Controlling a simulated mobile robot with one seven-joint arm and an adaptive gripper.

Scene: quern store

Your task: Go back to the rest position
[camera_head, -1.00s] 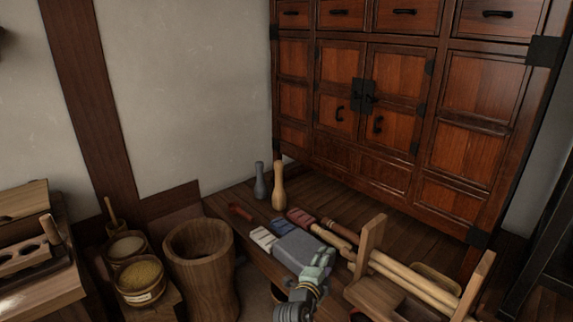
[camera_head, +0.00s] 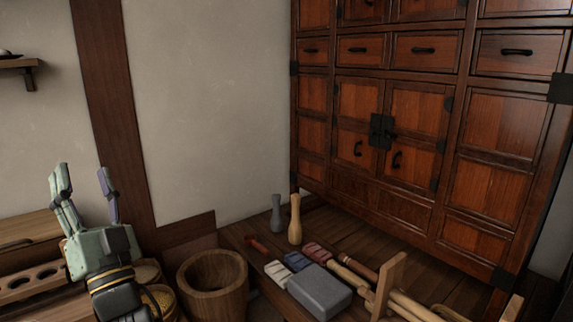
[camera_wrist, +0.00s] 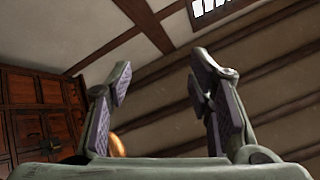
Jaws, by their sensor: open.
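My gripper (camera_head: 88,188) is raised at the left of the head view, fingers pointing up, open and empty. It stands in front of the pale wall and the wooden post. It hides part of the rack and the bowls behind it. In the wrist view the two fingers (camera_wrist: 158,95) are spread wide with nothing between them, and the camera looks up at the beamed ceiling.
A wooden cabinet (camera_head: 380,175) stands at the back right. A low bench holds a grey block (camera_head: 319,292), a grey bottle-shaped piece (camera_head: 276,213) and a wooden one (camera_head: 295,219). A wooden mortar (camera_head: 213,285) stands left of it. A wall shelf (camera_head: 18,64) is at upper left.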

